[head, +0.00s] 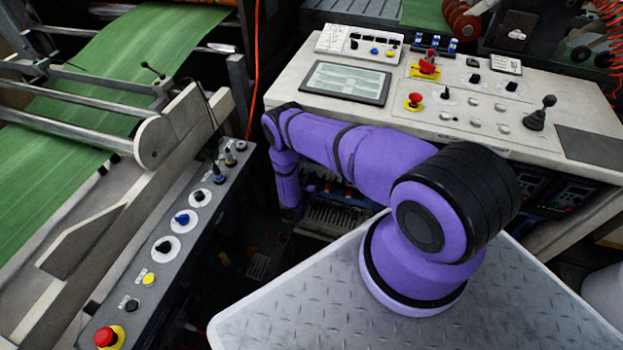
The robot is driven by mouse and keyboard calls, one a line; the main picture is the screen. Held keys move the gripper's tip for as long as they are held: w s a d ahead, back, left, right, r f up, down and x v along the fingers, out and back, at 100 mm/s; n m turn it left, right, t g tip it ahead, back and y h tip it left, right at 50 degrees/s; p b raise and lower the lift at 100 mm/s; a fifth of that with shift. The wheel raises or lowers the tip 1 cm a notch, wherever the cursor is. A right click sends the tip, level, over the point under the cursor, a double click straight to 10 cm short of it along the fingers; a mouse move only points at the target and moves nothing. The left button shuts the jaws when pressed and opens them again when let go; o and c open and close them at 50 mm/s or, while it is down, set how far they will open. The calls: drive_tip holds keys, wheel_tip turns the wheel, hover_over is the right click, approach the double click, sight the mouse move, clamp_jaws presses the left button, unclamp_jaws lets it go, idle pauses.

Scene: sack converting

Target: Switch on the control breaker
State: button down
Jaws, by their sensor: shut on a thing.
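My purple arm reaches left from its mount on the grey plate and bends down in front of the console's left end. Its lower end is beside an open compartment (345,215) under the desk. My gripper cannot be made out; the arm's lower links and the shadow there hide it. The compartment holds a row of small dark and pale electrical parts with some coloured wires, partly covered by my upper arm. I cannot tell which of these parts is the control breaker, or how its lever stands.
The console desk (290,82) carries a screen (346,83), red stop buttons (413,101), knobs and a joystick (540,114). A machine with a green web (120,60) and a grey button panel (160,265) stands at left. A dark narrow gap lies between.

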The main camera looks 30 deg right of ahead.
drive_tip(key=shift+r+g+y, duration=0.4)
drive_tip(key=shift+g+y, duration=0.4)
drive_tip(key=shift+y, duration=0.25)
drive_tip(key=shift+r+g+y, duration=0.35)
drive_tip(key=shift+g+y, duration=0.45)
drive_tip(key=shift+y, duration=0.25)
drive_tip(key=c, duration=1.2)
unclamp_jaws()
drive_tip(key=shift+o, duration=0.2)
drive_tip(key=v, duration=1)
drive_tip(key=shift+a+r, duration=0.25)
drive_tip(key=shift+s, duration=0.15)
drive_tip(key=shift+s, duration=0.1)
